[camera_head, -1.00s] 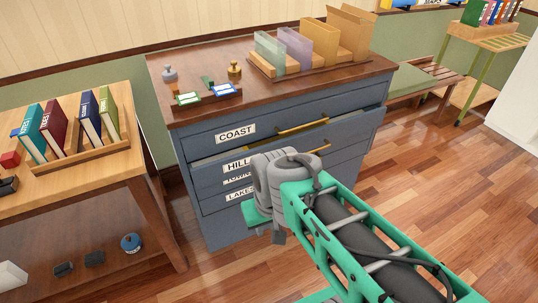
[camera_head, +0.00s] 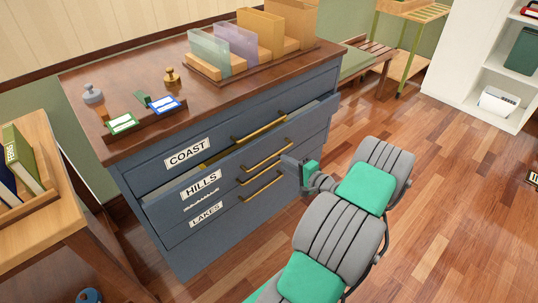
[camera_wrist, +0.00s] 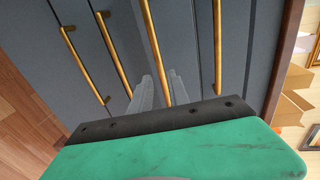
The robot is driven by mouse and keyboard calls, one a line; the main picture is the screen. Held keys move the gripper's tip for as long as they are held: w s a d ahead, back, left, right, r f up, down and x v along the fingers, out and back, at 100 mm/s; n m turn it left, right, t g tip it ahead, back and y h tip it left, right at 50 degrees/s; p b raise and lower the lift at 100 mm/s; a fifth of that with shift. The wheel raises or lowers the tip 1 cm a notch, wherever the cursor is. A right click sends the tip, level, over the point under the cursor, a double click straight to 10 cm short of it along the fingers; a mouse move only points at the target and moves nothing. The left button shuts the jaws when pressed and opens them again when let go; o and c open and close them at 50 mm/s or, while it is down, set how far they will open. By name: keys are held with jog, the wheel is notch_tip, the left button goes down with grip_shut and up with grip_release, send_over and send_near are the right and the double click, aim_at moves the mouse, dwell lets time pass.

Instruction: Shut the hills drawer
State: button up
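The blue-grey cabinet has several drawers with brass handles. The hills drawer (camera_head: 203,187), second from the top, sticks out beyond the others, its top edge showing a gap. Its handle (camera_head: 268,155) also shows in the wrist view (camera_wrist: 151,40). My gripper (camera_head: 287,162) is in front of the drawer, near the right end of that handle. In the wrist view my two grey fingers (camera_wrist: 159,92) are apart, with the handle seen between them. I cannot tell whether they touch it. The coast drawer (camera_head: 187,153) above looks shut.
The cabinet top (camera_head: 210,110) holds stamps, small labelled boxes and a file rack (camera_head: 245,70). A wooden table (camera_head: 35,225) with books stands at left. A bench (camera_head: 365,60) stands behind at right.

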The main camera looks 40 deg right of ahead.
aim_at(272, 157)
jog(key=w, duration=0.2)
jog(key=w+f, duration=0.1)
jog(key=w, duration=0.2)
jog(key=w+a, duration=0.1)
jog(key=w, duration=0.1)
jog(key=shift+w+a+f+b, duration=0.1)
jog(key=shift+w+f+b, duration=0.05)
jog(key=shift+b, duration=0.2)
jog(key=shift+c, duration=0.2)
grip_shut()
dwell(0.6)
